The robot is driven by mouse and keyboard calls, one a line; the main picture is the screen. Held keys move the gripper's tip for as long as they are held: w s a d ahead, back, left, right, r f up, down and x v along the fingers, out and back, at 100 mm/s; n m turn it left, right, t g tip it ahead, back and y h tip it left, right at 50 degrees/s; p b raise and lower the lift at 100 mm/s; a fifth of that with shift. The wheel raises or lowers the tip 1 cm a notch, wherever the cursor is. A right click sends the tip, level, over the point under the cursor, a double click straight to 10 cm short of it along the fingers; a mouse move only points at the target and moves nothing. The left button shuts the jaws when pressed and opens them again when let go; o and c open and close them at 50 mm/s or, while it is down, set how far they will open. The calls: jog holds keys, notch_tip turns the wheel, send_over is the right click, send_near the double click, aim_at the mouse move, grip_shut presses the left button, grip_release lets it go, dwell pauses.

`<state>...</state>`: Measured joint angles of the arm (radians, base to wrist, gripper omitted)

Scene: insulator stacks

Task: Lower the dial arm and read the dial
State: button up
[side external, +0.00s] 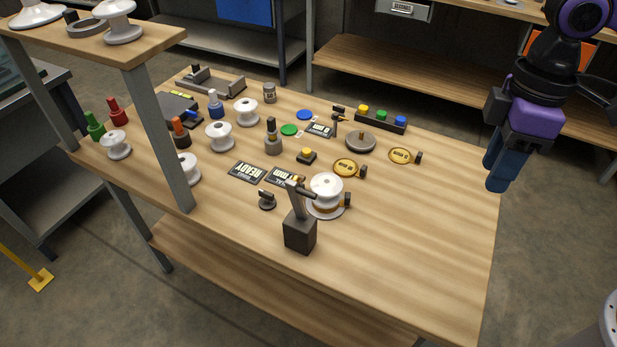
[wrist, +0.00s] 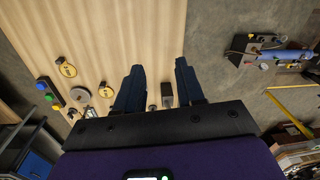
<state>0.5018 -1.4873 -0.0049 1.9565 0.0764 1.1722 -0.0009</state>
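A dark block (side external: 300,232) with a grey upright post (side external: 297,206) stands near the table's front edge. A short dark arm (side external: 302,189) at the post's top points toward a white spool-shaped insulator (side external: 326,187) on a round base. I cannot tell if it touches the insulator. A dark plate with an "mm" readout (side external: 283,177) lies behind the post; its digits are too small to read. My gripper (side external: 497,186) hangs in the air beyond the table's right edge, away from these things. In the wrist view my gripper (wrist: 160,66) is open and empty, with the dark block (wrist: 167,93) seen between the fingers.
A "READY" plate (side external: 246,171), yellow discs (side external: 345,167), a grey round plate (side external: 360,142) and several white insulators (side external: 219,136) lie on the table. A raised shelf (side external: 150,48) stands at the left. The table's right front (side external: 430,240) is clear.

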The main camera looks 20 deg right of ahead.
jog(key=m+g+y, duration=0.1)
jog(key=m, duration=0.1)
send_near(308, 191)
jog(key=f, duration=0.5)
jog(key=s+a+f, duration=0.1)
jog(key=f, duration=0.1)
jog(key=shift+f, duration=0.35)
jog(key=shift+c, duration=0.3)
grip_shut()
